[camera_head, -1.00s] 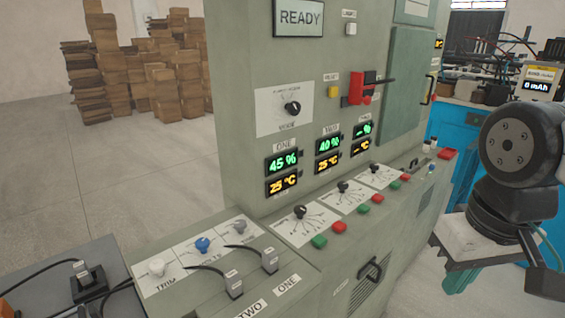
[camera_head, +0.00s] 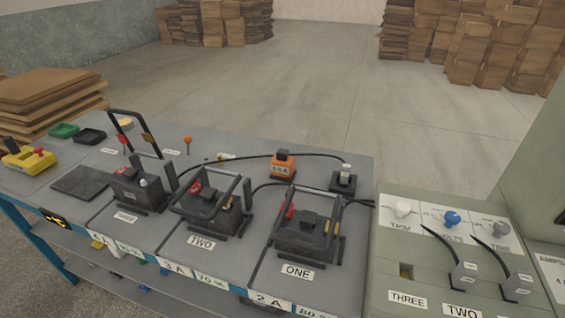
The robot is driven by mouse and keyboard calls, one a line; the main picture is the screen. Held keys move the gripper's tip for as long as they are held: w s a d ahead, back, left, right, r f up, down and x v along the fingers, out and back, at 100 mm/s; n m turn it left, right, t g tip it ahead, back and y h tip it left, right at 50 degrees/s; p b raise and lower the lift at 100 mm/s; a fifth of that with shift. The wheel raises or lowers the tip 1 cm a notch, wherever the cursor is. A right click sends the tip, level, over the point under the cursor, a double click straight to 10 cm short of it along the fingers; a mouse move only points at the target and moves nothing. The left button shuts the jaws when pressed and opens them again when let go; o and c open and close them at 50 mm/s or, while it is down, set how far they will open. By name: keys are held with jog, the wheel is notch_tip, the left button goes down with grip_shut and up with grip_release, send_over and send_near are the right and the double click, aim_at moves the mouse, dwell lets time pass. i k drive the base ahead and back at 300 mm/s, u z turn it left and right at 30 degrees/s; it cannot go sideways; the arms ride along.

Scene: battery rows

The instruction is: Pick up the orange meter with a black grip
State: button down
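A small orange meter (camera_head: 282,165) with a black grip on top stands upright at the back of the grey bench. Its front has a dark label with light characters too small to read surely. Dark cables run on the bench close to it, one passing behind it to a black socket block (camera_head: 343,180) at its right. My gripper and arm are out of view, so whether the gripper is open or shut does not show.
Batteries with black frames stand in front of the meter on the bench (camera_head: 255,272), marked ONE and TWO. A grey-green cabinet with knobs and plugs (camera_head: 455,225) borders the right. A yellow device (camera_head: 28,158) and wooden boards (camera_head: 45,92) are at left. Open floor lies behind.

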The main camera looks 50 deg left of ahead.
aim_at(281, 164)
jog(key=u, duration=4.05)
jog(key=i, duration=1.85)
jog(key=z, duration=3.4)
jog(key=i, duration=0.35)
jog(key=u, duration=0.05)
